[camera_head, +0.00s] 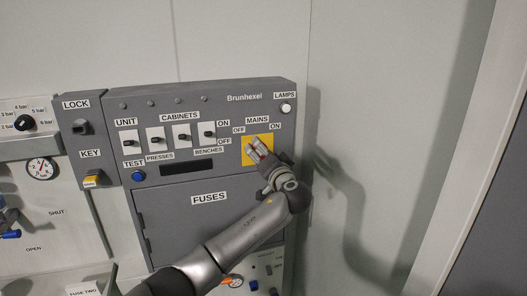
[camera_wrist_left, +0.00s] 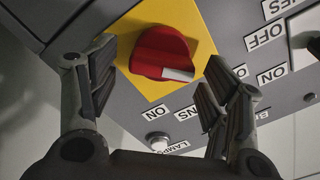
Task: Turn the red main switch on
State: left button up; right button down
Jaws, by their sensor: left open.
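The red main switch (camera_wrist_left: 160,45) is a round knob with a white pointer mark, on a yellow plate (camera_wrist_left: 203,40). In the wrist view its white mark points to the lower right, towards the side of the mains OFF label. In the head view the yellow plate (camera_head: 249,157) lies under the MAINS label, with OFF at left and ON at right. My left gripper (camera_head: 257,149) is in front of the plate. The wrist view shows the left gripper (camera_wrist_left: 160,70) open, one finger on either side of the knob, with no clear contact. My right gripper is not in view.
The fuse door (camera_head: 175,215) is below. A lock and key box (camera_head: 82,127) adjoins at left. Bare wall lies right.

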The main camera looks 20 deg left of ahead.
pick_arm(q)
jog(key=shift+w, duration=0.1)
jog(key=c, duration=1)
jog(key=shift+f+m, duration=0.1)
jog(key=shift+m, duration=0.3)
jog(key=shift+f+m+p, duration=0.15)
jog(key=shift+m+p, duration=0.95)
jog(key=shift+m, duration=1.75)
jog(key=shift+f+m+p, duration=0.2)
jog(key=shift+m+p, duration=0.9)
jog(key=shift+m, duration=1.7)
jog(key=shift+f+m+p, duration=0.15)
jog(key=shift+m+p, duration=0.95)
jog(key=shift+m, duration=1.75)
jog(key=shift+f, duration=0.1)
